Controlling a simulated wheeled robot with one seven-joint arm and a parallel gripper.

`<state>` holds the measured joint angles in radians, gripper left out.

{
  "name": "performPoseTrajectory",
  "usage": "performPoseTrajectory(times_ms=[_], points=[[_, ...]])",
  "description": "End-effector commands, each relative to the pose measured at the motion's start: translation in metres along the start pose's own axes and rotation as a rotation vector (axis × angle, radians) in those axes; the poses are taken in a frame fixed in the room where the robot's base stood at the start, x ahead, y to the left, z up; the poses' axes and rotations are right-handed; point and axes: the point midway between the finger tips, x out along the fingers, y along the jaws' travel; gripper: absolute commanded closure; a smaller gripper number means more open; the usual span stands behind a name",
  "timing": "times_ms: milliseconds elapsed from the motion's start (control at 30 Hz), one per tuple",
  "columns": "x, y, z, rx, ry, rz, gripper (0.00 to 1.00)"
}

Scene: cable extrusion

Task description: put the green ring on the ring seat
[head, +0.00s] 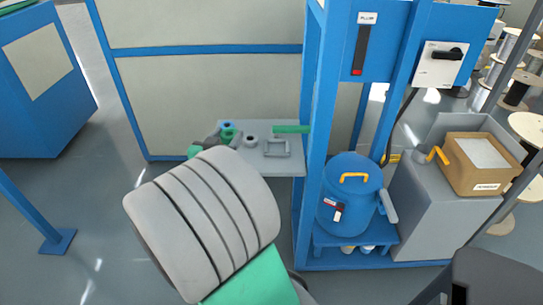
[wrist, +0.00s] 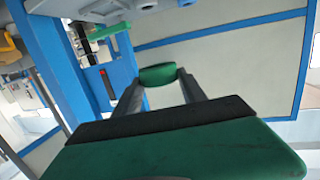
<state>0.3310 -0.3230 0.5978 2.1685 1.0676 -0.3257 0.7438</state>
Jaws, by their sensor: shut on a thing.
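The green ring (wrist: 157,75) is between the two fingertips of my gripper (wrist: 160,80) in the wrist view, seen nearly edge-on. My gripper is shut on it. In the head view the green ring (head: 228,134) shows at the tip of my dark gripper (head: 214,140), over the left part of the grey shelf (head: 291,166). My arm hides much of the gripper there. A small grey round piece (head: 251,140) stands on the shelf just right of the green ring, apart from it. I cannot tell for sure whether it is the ring seat.
A small blue round piece (head: 227,125) is behind the green ring. A grey rectangular frame (head: 277,148) and a green bar (head: 291,129) lie farther right on the shelf. A blue upright post (head: 317,140) stands at the shelf's right edge, with a blue drum (head: 350,195) beyond it.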

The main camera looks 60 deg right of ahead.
Motion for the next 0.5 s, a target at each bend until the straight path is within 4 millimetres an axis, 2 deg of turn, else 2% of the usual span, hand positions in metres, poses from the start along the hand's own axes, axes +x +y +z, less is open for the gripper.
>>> performPoseTrajectory(times_ms=[33, 133, 267, 333, 500], points=[[0.01, 0.023, 0.002, 0.011, 0.001, 0.056, 0.98], [0.02, 0.054, 0.0, 0.022, -0.003, 0.127, 0.98], [0.029, 0.071, -0.001, 0.025, -0.005, 0.166, 0.98], [0.042, 0.076, 0.003, 0.024, -0.007, 0.17, 0.98], [0.091, 0.088, 0.017, 0.024, -0.008, 0.171, 0.98]])
